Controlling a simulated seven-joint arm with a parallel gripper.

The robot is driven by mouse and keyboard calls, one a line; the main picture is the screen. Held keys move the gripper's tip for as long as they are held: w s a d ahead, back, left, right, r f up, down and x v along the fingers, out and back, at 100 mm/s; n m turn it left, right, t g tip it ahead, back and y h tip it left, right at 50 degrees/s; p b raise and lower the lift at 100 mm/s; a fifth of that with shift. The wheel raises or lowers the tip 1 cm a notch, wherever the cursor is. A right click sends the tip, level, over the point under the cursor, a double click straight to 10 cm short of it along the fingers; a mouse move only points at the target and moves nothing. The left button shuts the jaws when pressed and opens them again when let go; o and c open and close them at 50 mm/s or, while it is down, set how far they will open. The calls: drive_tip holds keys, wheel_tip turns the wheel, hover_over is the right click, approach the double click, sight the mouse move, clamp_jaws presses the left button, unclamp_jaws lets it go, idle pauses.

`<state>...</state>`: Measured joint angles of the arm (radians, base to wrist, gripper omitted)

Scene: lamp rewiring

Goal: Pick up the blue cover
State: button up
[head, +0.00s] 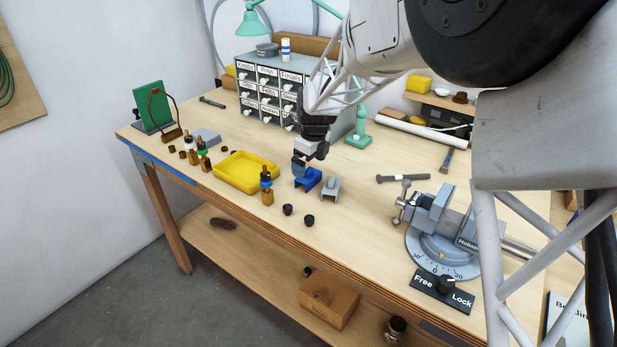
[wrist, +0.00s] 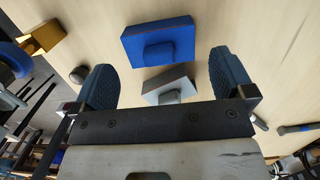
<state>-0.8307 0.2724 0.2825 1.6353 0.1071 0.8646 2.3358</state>
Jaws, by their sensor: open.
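The blue cover (head: 311,178) is a small block-like piece on the bench, just right of my gripper's fingers in the head view. In the wrist view the blue cover (wrist: 135,46) lies ahead of the fingertips, with a rounded raised tab on its face. My gripper (head: 300,168) is low over the bench, beside or just above the cover. In the wrist view my gripper (wrist: 162,60) has its two dark blue fingers wide apart, with nothing held between them. The head view does not show clearly whether a finger touches the cover.
A similar grey cover (head: 330,189) sits right beside the blue one. A yellow tray (head: 222,173) is to the left, a blue-and-brass part (head: 266,186) in front. Two black caps (head: 309,221) lie nearer the edge. A drawer cabinet (head: 262,97) stands behind, a vise (head: 436,222) right.

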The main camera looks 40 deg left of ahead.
sight(309, 169)
drive_tip(key=shift+f, duration=0.1)
drive_tip(key=shift+a+f, duration=0.15)
drive_tip(key=shift+f, duration=1.1)
drive_tip(key=shift+a+f, duration=0.1)
drive_tip(key=shift+f, duration=1.15)
drive_tip(key=shift+c, duration=0.5)
drive_tip(key=c, duration=0.7)
drive_tip(key=shift+o, duration=0.2)
drive_tip(key=shift+r, duration=0.2)
wheel_tip(309, 169, up, 10)
drive_tip(key=shift+f, duration=0.15)
